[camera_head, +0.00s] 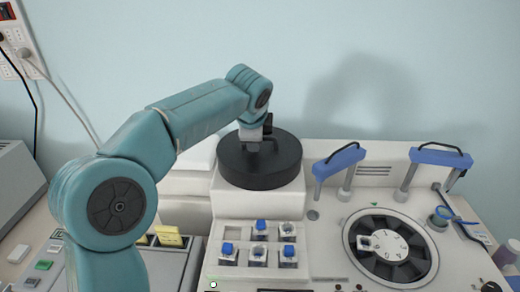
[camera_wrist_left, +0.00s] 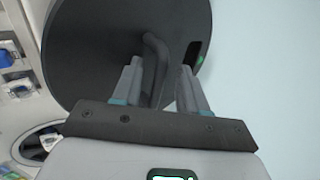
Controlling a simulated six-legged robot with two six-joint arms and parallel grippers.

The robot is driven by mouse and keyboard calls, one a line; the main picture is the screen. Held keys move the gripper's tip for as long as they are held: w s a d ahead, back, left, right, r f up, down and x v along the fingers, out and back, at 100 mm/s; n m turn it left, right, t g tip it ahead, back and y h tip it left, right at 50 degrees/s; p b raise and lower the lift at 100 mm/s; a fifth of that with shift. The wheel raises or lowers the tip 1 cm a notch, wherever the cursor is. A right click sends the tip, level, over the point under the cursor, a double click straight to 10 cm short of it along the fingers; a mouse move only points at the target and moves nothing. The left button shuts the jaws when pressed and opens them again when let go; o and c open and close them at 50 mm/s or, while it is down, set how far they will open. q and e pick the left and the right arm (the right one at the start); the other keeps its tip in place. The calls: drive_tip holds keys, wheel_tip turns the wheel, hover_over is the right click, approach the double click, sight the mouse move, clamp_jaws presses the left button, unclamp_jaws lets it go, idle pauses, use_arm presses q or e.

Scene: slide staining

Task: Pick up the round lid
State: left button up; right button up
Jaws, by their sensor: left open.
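The round lid (camera_head: 285,158) is a thick black disc lying flat on a raised white part of the machine, near the middle of the head view. In the left wrist view the lid (camera_wrist_left: 85,50) fills the upper left, with its dark bar handle (camera_wrist_left: 154,62) standing up from it. My left gripper (camera_head: 262,146) is over the lid from above. In the wrist view the left gripper's open fingers (camera_wrist_left: 160,80) stand on either side of the handle, with a gap on the right side. Contact with the handle cannot be told. My right gripper is not in view.
Right of the lid is the white staining machine (camera_head: 330,240) with an uncovered round carousel (camera_head: 390,248) and two blue handles (camera_head: 339,160) (camera_head: 441,157). Several blue-topped bottles (camera_head: 261,227) stand in front of the lid. The wall (camera_head: 400,60) is close behind.

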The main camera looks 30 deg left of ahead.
use_arm(q)
drive_tip(key=shift+s+d+r, duration=0.1)
drive_tip(key=shift+s+r, duration=0.05)
drive_tip(key=shift+s, duration=0.1)
drive_tip(key=shift+a, duration=0.25)
clamp_jaws()
drive_tip(key=shift+w+d, duration=0.15)
idle(0.8)
